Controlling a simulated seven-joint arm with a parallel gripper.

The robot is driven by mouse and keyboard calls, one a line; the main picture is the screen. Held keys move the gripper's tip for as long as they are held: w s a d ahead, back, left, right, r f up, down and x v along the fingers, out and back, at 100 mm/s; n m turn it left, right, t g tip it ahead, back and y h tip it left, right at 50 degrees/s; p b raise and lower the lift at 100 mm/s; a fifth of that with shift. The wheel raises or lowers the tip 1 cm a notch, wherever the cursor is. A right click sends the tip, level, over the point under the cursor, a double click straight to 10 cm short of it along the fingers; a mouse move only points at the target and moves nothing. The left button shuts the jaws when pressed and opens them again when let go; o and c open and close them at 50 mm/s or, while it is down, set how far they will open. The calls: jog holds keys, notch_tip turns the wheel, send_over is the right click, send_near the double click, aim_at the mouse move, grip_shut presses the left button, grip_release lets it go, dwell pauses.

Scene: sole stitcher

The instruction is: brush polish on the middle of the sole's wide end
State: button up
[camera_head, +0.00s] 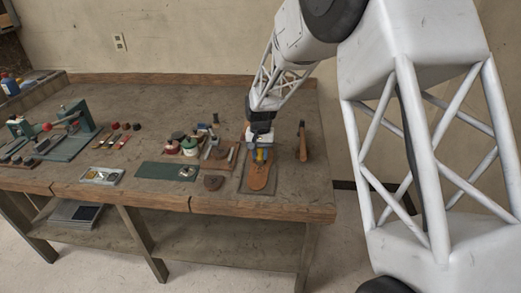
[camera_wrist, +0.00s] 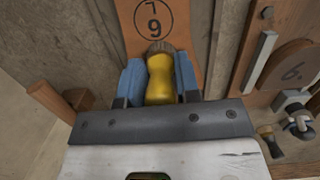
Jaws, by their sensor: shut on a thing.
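The orange-brown sole (camera_head: 257,184) lies on a dark board near the front edge of the bench. In the wrist view the sole (camera_wrist: 184,14) shows a circled mark with a 9. My gripper (camera_head: 261,154) is above the sole, pointing down. Its two blue fingers (camera_wrist: 160,80) are shut on a brush with a yellow handle (camera_wrist: 159,88). The brush's brown bristle end (camera_wrist: 160,47) overlaps the sole just below the circled mark; I cannot tell whether it touches. My gripper and wrist hide part of the sole.
A hammer (camera_head: 302,141) lies right of the sole. Jars (camera_head: 190,147) stand behind the mat. A grey tray (camera_head: 102,176) and a green machine (camera_head: 70,143) are farther left.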

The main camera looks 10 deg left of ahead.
jog(key=shift+s, duration=0.4)
jog(key=shift+s+a, duration=0.15)
jog(key=shift+a, duration=0.05)
jog(key=shift+w, duration=5.1)
jog(key=shift+s, duration=5.05)
jog(key=shift+r, duration=4)
jog(key=shift+w, duration=0.1)
